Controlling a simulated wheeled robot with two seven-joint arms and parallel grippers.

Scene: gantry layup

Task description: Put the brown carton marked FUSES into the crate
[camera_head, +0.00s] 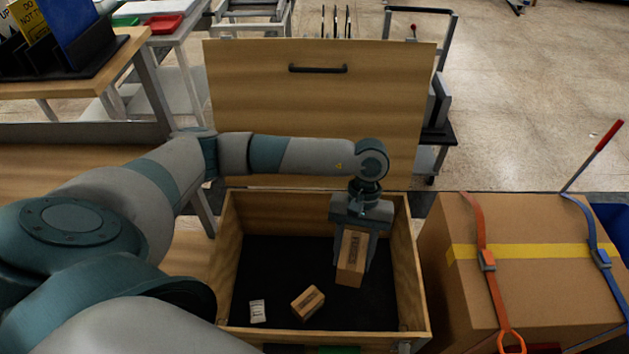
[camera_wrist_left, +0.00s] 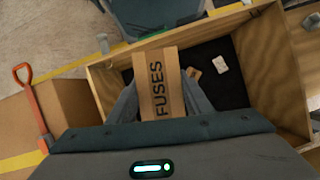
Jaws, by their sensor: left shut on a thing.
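The brown carton marked FUSES (camera_head: 351,259) is held by my left gripper (camera_head: 353,240), which points down over the open wooden crate (camera_head: 408,262). In the left wrist view the carton (camera_wrist_left: 159,85) sits between the two fingers, its FUSES lettering facing the camera. In the head view the carton hangs within the crate's walls; I cannot tell whether it touches the dark floor. The crate (camera_wrist_left: 102,92) also shows around it in the left wrist view. My right gripper is in neither view.
Inside the crate lie a small brown box (camera_head: 308,302) and a white packet (camera_head: 257,311). The crate's lid (camera_head: 320,110) stands raised behind. A large strapped cardboard box (camera_head: 530,265) stands to the right. The crate's dark floor is clear at the back left.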

